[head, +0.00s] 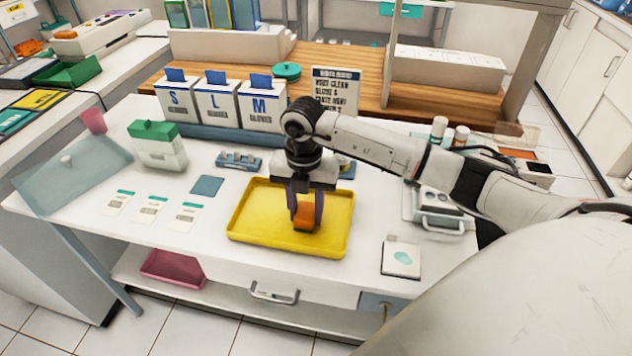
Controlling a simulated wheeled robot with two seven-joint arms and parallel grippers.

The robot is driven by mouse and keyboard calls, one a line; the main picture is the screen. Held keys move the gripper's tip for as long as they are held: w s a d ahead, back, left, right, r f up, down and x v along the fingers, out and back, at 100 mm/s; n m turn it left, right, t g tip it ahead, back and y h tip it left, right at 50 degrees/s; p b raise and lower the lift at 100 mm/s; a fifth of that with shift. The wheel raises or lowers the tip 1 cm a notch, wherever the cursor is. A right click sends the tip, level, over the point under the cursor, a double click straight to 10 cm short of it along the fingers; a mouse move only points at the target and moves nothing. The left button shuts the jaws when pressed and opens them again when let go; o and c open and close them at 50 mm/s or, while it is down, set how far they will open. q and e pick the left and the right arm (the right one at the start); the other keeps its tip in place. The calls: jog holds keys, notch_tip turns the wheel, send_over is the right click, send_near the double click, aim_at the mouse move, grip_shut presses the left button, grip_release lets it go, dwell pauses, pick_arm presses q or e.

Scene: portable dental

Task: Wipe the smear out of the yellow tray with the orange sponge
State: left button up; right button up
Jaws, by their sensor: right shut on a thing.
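The yellow tray (255,226) lies flat near the middle of the white table. My right gripper (305,220) points down over the tray's right half, shut on the orange sponge (307,214). The sponge is low inside the tray; I cannot tell whether it touches the tray floor. No smear can be made out on the visible tray floor; the gripper and sponge hide part of it. My left gripper is not in view.
Glove boxes (216,103) stand behind the tray. A blue pad (207,186) and several white cards (152,208) lie to its left. A white square with a teal mark (401,259) lies at right. A handled case (440,216) sits beyond it.

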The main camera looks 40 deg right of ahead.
jog(key=shift+s+d+r+p, duration=0.15)
jog(key=shift+r+p, duration=0.2)
jog(key=shift+r, duration=0.25)
jog(key=shift+s+d+r+p, duration=0.1)
jog(key=shift+r+p, duration=0.2)
jog(key=shift+r, duration=0.25)
jog(key=shift+w+a+r+p, duration=0.15)
jog(key=shift+r+p, duration=0.25)
jog(key=shift+r, duration=2.5)
